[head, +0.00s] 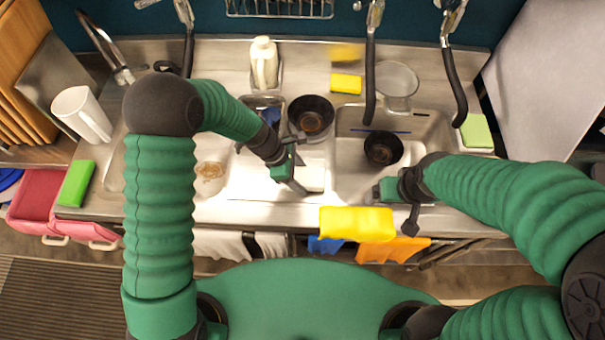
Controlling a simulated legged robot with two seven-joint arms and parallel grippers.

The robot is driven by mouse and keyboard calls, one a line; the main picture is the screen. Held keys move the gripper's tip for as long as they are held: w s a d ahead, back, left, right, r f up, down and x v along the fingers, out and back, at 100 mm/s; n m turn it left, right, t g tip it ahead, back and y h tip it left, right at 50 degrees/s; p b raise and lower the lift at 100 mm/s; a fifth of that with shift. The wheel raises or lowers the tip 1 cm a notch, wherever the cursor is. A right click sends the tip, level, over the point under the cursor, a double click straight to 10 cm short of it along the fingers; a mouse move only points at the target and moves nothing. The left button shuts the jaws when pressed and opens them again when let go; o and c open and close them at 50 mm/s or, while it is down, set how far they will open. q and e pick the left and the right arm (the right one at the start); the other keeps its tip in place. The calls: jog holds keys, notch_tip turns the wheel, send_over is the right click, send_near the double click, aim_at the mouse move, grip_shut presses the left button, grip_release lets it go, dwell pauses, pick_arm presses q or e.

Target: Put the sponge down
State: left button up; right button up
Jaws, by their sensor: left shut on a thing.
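My left gripper (293,178) is over the middle of the sink counter, pointing down. It is shut on a pale white block (313,178), partly hidden by the fingers; I cannot tell for sure that it is a sponge. A smaller yellow sponge (346,84) lies at the back. Green sponges lie at the far left (76,183) and right (476,131).
A dark bowl (311,117) stands behind my left gripper, and another (383,148) sits in the right basin (348,121). A bowl with brown contents (210,178) is left. A white bottle (264,62), a glass (397,84) and a white mug (82,114) stand around. Faucets overhang the back.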

pick_arm(q)
jog(key=shift+w+a+f, duration=0.1)
jog(key=shift+a+f, duration=0.05)
jog(key=shift+d+f, duration=0.15)
jog(key=shift+d, duration=0.9)
jog(key=o, duration=1.2)
jog(key=shift+d, duration=0.4)
jog(key=shift+o, duration=1.4)
jog(key=shift+d, duration=0.15)
jog(key=shift+a, duration=1.05)
jog(key=shift+s+d, duration=0.2)
jog(key=shift+d, duration=0.25)
pick_arm(e)
jog(key=shift+d+f, duration=0.1)
jog(key=shift+d, duration=0.4)
